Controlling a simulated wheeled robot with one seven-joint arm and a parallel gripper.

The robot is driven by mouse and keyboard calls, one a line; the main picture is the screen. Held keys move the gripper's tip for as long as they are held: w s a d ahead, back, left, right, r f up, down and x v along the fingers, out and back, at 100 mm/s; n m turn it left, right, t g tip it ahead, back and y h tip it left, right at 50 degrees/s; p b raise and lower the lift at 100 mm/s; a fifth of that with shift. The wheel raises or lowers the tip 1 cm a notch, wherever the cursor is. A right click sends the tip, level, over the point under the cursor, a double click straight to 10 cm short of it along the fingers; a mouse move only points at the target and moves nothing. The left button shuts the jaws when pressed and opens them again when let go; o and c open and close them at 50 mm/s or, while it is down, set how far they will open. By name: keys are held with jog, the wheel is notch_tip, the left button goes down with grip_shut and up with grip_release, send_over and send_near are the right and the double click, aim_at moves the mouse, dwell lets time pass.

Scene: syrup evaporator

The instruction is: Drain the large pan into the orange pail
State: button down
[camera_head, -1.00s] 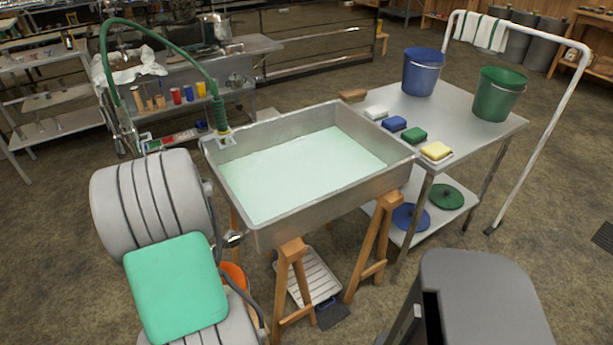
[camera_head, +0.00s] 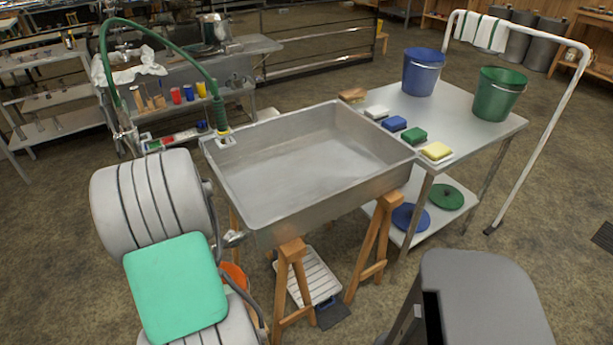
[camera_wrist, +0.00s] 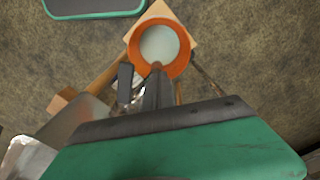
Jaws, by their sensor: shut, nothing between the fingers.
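The large steel pan (camera_head: 300,160) stands on wooden trestles in the head view. Its floor is bare grey metal with no pale liquid showing. A metal drain fitting (camera_head: 233,239) is at its front left corner. The orange pail (camera_head: 235,275) is below that corner, partly hidden by my arm. In the wrist view the pail (camera_wrist: 133,50) is upright on a light wooden board and holds pale greenish liquid. My gripper (camera_wrist: 157,72) is shut and empty, overlapping the pail's near rim from above. A dark handle-like part (camera_wrist: 125,83) shows just left of it.
A green hose (camera_head: 190,60) arches to the pan's back left corner. A steel table (camera_head: 455,115) at right holds a blue bucket (camera_head: 421,75), a green bucket (camera_head: 497,98) and several sponges. A white tray (camera_head: 313,280) lies beneath the pan. Open floor lies at right.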

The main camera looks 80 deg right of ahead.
jog(key=shift+s+a, duration=0.75)
jog(key=shift+s, duration=0.05)
